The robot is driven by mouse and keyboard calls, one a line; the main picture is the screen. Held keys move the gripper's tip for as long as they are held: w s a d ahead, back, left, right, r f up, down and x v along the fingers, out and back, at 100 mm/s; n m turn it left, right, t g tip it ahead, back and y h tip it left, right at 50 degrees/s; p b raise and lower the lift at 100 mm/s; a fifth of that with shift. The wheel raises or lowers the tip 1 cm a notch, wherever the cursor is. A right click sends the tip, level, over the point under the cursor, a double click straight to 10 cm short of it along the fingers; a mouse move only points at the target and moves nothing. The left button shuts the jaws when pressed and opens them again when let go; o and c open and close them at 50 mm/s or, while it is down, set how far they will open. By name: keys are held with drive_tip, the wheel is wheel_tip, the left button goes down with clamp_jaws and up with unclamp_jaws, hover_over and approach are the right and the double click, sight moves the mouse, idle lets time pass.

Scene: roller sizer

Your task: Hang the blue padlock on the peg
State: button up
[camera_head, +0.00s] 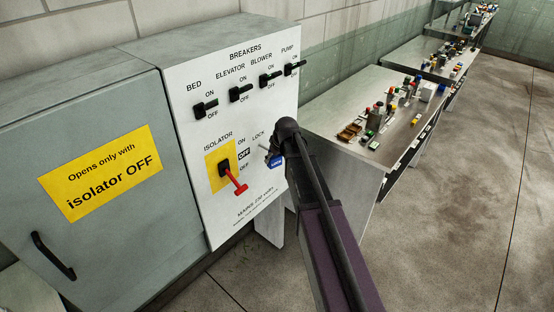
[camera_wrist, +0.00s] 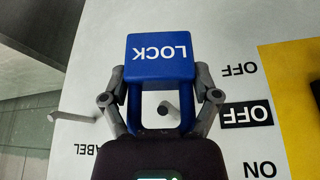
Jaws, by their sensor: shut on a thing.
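The blue padlock (camera_wrist: 160,58) is gripped by its body, with its white LOCK lettering upside down in the wrist view. The blue shackle (camera_wrist: 133,110) points toward the bottom of the wrist view. A grey round rod end (camera_wrist: 167,108) shows inside the shackle's opening. A grey rod (camera_wrist: 75,117) sticks out at the left. I cannot tell whether the peg passes through the shackle.
The white breaker panel (camera_head: 232,60) carries several black switches and a red isolator handle (camera_head: 237,184). A grey cabinet (camera_head: 85,120) stands at its left. A metal table (camera_head: 335,115) with small items is to the right. The floor further right is clear.

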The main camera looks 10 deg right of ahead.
drive_tip(key=shift+w+a+f+b, duration=0.3)
drive_tip(key=shift+w+a, duration=0.35)
drive_tip(key=shift+w, duration=0.25)
drive_tip(key=shift+w+a+f+b, duration=0.3)
drive_tip(key=shift+w+a, duration=0.3)
drive_tip(key=shift+w, duration=0.25)
drive_tip(key=o, duration=1)
drive_tip(key=shift+a, duration=0.1)
drive_tip(key=shift+s, duration=0.1)
